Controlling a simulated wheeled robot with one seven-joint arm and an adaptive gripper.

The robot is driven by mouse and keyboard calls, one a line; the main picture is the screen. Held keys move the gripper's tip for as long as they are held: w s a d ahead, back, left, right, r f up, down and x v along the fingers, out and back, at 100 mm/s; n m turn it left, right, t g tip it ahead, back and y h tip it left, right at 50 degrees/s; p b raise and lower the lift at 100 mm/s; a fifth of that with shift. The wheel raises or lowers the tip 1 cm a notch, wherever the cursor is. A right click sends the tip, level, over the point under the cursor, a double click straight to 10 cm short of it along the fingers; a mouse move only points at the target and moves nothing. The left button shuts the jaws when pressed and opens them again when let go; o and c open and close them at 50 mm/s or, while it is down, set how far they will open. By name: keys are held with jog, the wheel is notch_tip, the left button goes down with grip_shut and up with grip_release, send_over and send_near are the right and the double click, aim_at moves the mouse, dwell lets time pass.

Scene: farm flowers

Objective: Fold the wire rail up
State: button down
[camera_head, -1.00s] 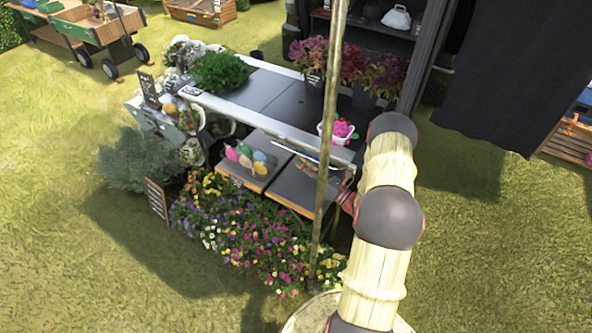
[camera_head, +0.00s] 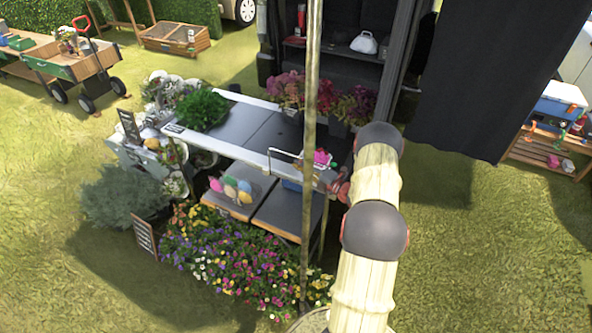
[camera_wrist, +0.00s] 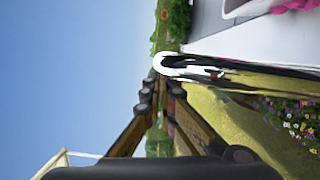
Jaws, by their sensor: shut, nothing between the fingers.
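The wire rail (camera_head: 270,160) is a thin, bright metal loop at the front edge of the cart's dark top. In the head view it stands up from the edge, with its near end beside my gripper (camera_head: 335,186). In the wrist view a shiny chrome bar with a rounded end, likely the rail (camera_wrist: 172,62), runs across the middle to the right edge. My gripper is shut and empty at the cart's front right corner. My arm partly hides it, and I cannot tell whether it touches the rail. A dark part of it fills the bottom of the wrist view.
The cart's dark top (camera_head: 240,125) carries a green plant (camera_head: 201,109). Pink flowers (camera_head: 320,157) sit behind the rail. A vertical pole (camera_head: 309,75) crosses in front of the cart. Flowers (camera_head: 235,250) crowd below. Grass to the right is open.

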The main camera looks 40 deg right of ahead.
jog(key=shift+w+d+r, duration=0.1)
jog(key=shift+w+d, duration=0.1)
jog(key=shift+d, duration=0.4)
jog(key=shift+w+d, duration=0.2)
jog(key=shift+d, duration=0.45)
jog(key=shift+r, duration=0.1)
jog(key=s+a+p, duration=0.1)
jog(key=s+a, duration=0.2)
jog(key=s, duration=0.8)
jog(key=shift+s+f, duration=0.15)
jog(key=shift+f, duration=0.1)
